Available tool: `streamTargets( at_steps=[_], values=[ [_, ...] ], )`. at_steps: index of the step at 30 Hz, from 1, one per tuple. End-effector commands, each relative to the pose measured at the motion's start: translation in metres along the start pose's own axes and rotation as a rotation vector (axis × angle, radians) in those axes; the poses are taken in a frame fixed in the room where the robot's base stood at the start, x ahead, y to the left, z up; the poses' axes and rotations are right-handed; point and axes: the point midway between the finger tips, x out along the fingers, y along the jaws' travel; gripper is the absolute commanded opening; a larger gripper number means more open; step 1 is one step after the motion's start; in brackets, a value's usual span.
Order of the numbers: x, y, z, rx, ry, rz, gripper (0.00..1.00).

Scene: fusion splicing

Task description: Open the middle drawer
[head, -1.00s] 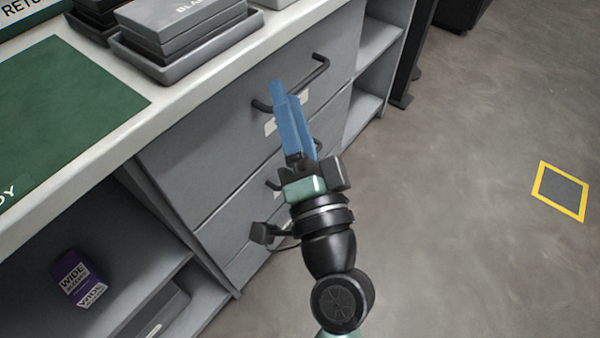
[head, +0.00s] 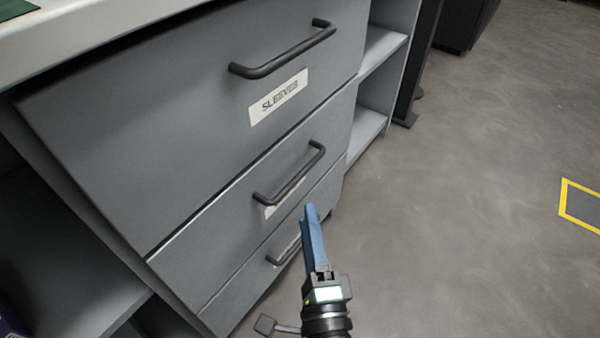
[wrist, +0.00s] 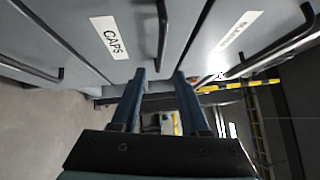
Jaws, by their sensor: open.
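The middle drawer (head: 225,220) is a grey front that looks shut. Its dark bar handle (head: 290,175) is above a pale label, partly covered by the bar. In the wrist view its label (wrist: 109,38) reads CAPS, and the handle (wrist: 162,35) lies ahead of my fingers, roughly in line with the gap between them. My gripper (head: 312,212) has long blue fingers. It is open and empty, in front of the drawers just below and right of the middle handle. The fingers also show apart in the wrist view (wrist: 160,77). I see no contact with the handle.
The top drawer (head: 180,130), labelled SLEEVES, has its own bar handle (head: 283,50). The bottom drawer handle (head: 284,250) is close behind my fingers. Open shelves (head: 375,85) stand right of the drawers. The floor (head: 470,200) to the right is clear.

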Motion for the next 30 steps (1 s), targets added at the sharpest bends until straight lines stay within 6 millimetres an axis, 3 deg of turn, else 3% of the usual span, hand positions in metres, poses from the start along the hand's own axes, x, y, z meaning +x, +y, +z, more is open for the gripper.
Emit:
streamTargets(
  at_steps=[9,15,29,30],
  values=[
    [0.062,-0.002,0.001,-0.002,-0.002,-0.002,0.45],
    [0.088,-0.001,0.000,-0.002,-0.001,-0.001,0.45],
    [0.100,0.000,0.001,-0.001,-0.001,0.000,0.45],
    [0.100,0.000,0.000,-0.001,-0.001,0.000,0.41]
  ],
)
